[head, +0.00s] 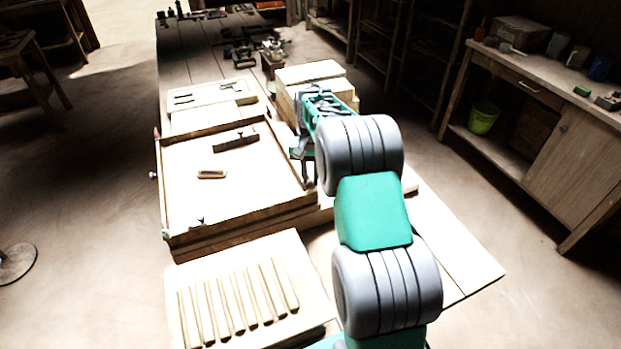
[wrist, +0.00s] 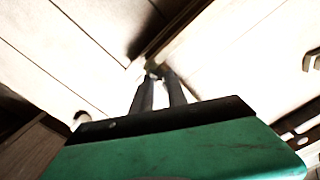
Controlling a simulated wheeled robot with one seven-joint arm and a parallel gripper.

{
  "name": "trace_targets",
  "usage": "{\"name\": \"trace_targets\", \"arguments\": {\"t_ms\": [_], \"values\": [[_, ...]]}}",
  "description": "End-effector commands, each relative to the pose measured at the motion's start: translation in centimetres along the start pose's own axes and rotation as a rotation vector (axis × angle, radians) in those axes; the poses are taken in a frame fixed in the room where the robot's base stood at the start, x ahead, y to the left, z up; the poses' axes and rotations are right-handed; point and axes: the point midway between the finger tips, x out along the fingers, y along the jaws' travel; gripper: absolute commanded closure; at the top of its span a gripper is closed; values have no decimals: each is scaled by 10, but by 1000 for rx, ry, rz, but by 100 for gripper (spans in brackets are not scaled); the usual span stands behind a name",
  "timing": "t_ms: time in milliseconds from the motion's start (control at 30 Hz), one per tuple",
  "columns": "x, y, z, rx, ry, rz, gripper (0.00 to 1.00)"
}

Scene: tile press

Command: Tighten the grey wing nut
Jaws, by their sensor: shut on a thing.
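The tile press is a shallow wooden frame (head: 240,213) with a pale bed, in the middle of the bench in the head view. My gripper (head: 308,184) points down at the frame's right edge. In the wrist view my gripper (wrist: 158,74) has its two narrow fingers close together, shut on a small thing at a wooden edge. It is probably the grey wing nut, but the fingers hide most of it. A small dark wing-shaped piece (head: 200,222) stands at the frame's front left corner.
A wooden block (head: 236,139) and a small tan piece (head: 211,174) lie on the press bed. A board with several pale strips (head: 235,300) lies in front. Stacked pale blocks (head: 310,74) stand behind my arm. Bare bench (head: 445,235) shows at the right.

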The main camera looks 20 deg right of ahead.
Motion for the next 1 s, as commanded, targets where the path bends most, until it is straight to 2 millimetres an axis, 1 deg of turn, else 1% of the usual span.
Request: {"name": "trace_targets", "arguments": {"t_ms": [100, 300, 767, 800, 967, 1000], "values": [[0, 0, 0, 56, 1, 0, 100], [-1, 0, 0, 107, 1, 1, 100], [-1, 1, 0, 122, 1, 1, 100], [-1, 1, 0, 121, 0, 1, 75], [0, 0, 0, 119, 0, 1, 62], [0, 0, 0, 119, 0, 1, 62]]}}
